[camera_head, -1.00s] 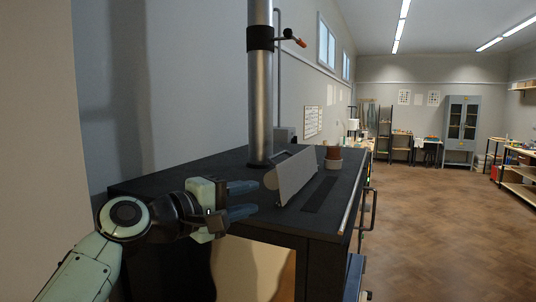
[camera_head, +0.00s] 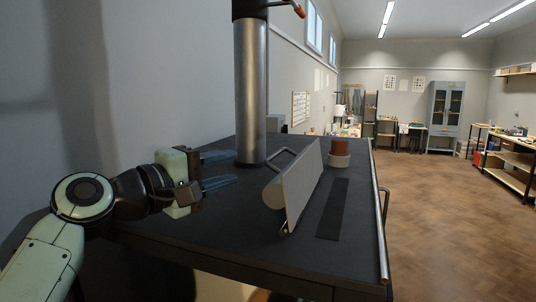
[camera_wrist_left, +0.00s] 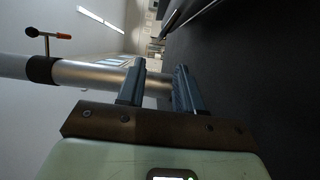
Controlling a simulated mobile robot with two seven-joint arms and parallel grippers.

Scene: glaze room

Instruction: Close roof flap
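The roof flap (camera_head: 299,187) is a grey panel standing raised and tilted on the black kiln-like top (camera_head: 225,226), with a bar handle on its far left side. A dark narrow slot (camera_head: 333,208) lies in the top to its right. My left gripper (camera_head: 236,168) is open and empty, over the left part of the top, left of the flap and apart from it. In the left wrist view its two fingers (camera_wrist_left: 160,68) are spread with nothing between them; I cannot make out the flap there. My right gripper is not in view.
A metal flue pipe (camera_head: 251,95) rises from the top, close to my left fingertips; it also crosses the left wrist view (camera_wrist_left: 92,76). A brown and pale pot stack (camera_head: 340,153) stands behind the flap. A rail (camera_head: 380,225) runs along the right edge. Open floor lies right.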

